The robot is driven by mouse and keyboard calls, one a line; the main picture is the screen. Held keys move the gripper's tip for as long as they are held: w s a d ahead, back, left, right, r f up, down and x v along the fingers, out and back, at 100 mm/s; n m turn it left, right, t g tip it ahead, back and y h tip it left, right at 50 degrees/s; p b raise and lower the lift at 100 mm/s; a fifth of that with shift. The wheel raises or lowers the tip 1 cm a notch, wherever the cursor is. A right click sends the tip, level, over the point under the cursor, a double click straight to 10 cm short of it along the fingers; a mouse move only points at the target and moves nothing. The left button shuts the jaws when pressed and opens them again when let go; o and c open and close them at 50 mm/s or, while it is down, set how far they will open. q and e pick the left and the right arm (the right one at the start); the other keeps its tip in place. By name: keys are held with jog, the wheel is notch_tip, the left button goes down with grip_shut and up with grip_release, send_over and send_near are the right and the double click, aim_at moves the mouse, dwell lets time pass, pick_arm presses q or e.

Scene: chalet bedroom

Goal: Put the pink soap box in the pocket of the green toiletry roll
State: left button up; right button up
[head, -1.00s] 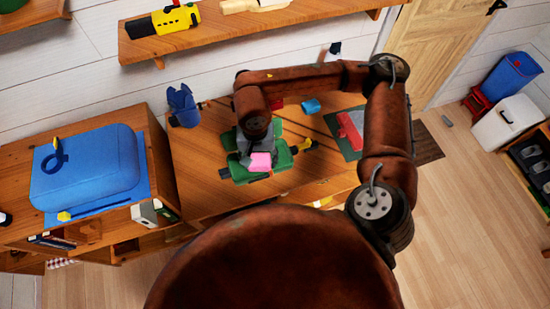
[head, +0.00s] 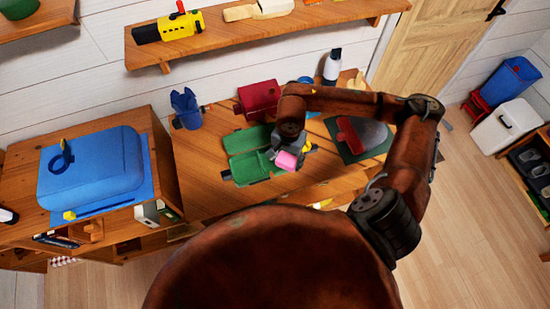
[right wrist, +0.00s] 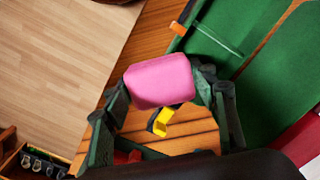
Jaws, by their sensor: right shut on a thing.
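The pink soap box (head: 287,161) is held between the fingers of my right gripper (head: 292,150), which is shut on it. In the right wrist view the pink soap box (right wrist: 160,81) sits between the dark fingertips of the right gripper (right wrist: 163,88). The green toiletry roll (head: 243,143) lies open on the wooden table, with shallow sections; it also shows in the right wrist view (right wrist: 285,95). The soap box is at the roll's right end in the head view; its height above it I cannot tell. My left gripper is not in view.
A dark green mat (head: 374,152) with red and grey items lies right. A wall shelf (head: 290,27) hangs above.

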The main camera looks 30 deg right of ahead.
jog(key=w+f, duration=0.6)
jog(key=shift+w+a+f, duration=0.25)
jog(key=shift+w+f, duration=0.05)
jog(key=shift+w, duration=0.1)
jog(key=shift+w+f, duration=0.15)
jog(key=shift+f, duration=1.65)
jog(key=o, duration=1.2)
jog(key=shift+c, duration=0.2)
jog(key=shift+p, duration=0.3)
notch_tip(320, 180, up, 12)
jog(key=shift+r+b, duration=0.15)
jog(key=shift+b, duration=0.15)
